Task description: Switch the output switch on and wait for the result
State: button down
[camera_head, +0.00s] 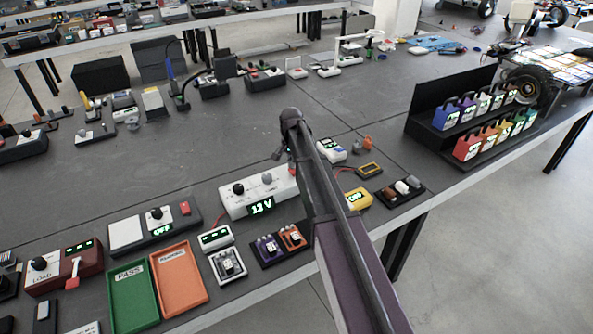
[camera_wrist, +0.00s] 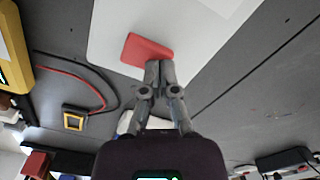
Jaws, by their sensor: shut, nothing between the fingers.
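A white power supply box (camera_head: 238,205) stands at the bench's front middle, with a dark knob, a grey knob and a lit green voltage display (camera_head: 261,207). My arm hides its right end in the head view. In the wrist view, a red switch (camera_wrist: 143,50) sits on the white box's face (camera_wrist: 108,32). My gripper (camera_wrist: 159,66) is shut and empty, its fingertips over the red switch's lower right edge. I cannot tell whether they touch it. The switch's on or off position is not clear.
A yellow meter (camera_head: 357,198) with a red lead stands right of my arm. Left of the box are a grey device (camera_head: 155,232) reading OFF, a green tray (camera_head: 133,300) and an orange tray (camera_head: 179,281). A small white fixture (camera_head: 228,265) stands in front.

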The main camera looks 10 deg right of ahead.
jog(key=shift+r+p, duration=3.55)
jog(key=shift+s, duration=0.15)
jog(key=shift+s, duration=0.3)
jog(key=s+d+n, duration=0.1)
jog(key=s+n, duration=0.7)
jog(key=s, duration=2)
jog(key=shift+s, duration=0.3)
